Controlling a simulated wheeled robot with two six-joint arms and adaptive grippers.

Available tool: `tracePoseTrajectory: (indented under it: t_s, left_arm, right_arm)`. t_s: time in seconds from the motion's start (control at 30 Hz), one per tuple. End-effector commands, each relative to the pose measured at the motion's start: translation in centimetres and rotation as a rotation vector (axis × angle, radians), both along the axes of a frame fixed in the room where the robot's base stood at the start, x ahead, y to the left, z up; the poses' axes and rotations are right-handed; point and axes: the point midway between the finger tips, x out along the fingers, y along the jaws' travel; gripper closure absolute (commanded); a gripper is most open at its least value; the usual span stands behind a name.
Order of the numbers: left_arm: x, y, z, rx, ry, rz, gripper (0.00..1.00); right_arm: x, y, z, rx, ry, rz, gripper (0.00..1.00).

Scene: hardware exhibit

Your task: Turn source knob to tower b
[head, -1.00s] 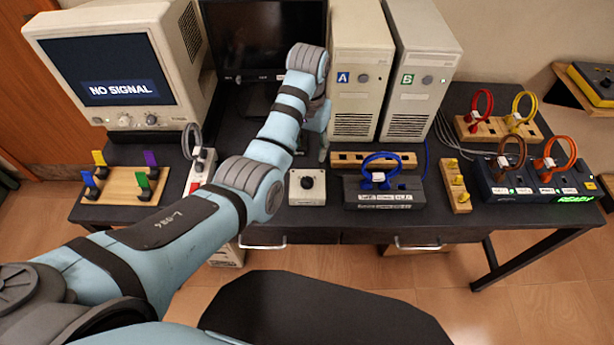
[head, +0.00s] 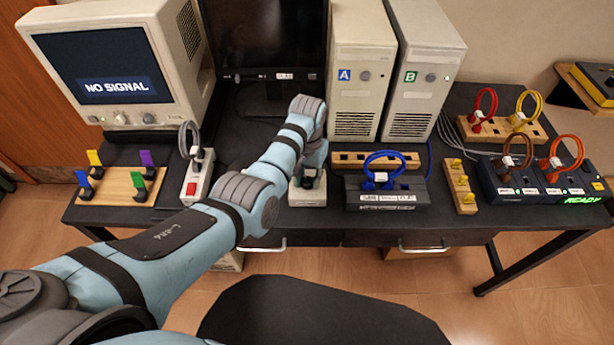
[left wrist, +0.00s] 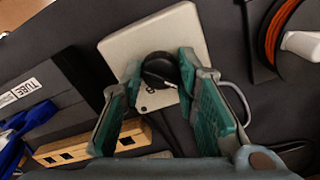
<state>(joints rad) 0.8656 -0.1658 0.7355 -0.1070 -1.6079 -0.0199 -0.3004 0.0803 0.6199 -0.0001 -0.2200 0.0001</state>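The source knob (left wrist: 160,70) is a round black dial on a small white box (left wrist: 120,45); in the head view the box (head: 306,198) sits near the table's front edge, its knob hidden by my arm. My left gripper (left wrist: 160,72) is over the box, its green-padded fingers apart, one on each side of the knob. I cannot tell whether either finger touches it. Small dark marks show on the box beside the knob. Tower B (head: 418,90) and tower A (head: 355,95) stand upright behind. My right gripper is not in view.
A monitor (head: 116,86) reads NO SIGNAL at left. A power strip (head: 197,182) is left of the box, and a dark box with a blue cable (head: 384,196) is close on its right. Wooden socket strips (head: 375,160) lie behind it.

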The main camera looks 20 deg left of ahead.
Motion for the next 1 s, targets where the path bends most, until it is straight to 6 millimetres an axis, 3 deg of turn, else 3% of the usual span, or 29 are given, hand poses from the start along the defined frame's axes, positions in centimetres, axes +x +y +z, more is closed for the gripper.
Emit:
tracePoseTrajectory:
  t_s: [0.1, 0.47, 1.0]
  left_arm:
    - [0.0, 0.0, 0.0, 0.0, 0.0, 0.0, 0.99]
    - [0.0, 0.0, 0.1, 0.0, -0.001, -0.059, 0.99]
    - [0.0, 0.0, 0.2, 0.001, 0.0, -0.482, 0.99]
  right_arm:
    - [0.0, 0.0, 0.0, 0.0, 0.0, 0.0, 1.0]
    - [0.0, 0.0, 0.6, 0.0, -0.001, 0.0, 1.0]
    - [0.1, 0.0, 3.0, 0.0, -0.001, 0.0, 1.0]
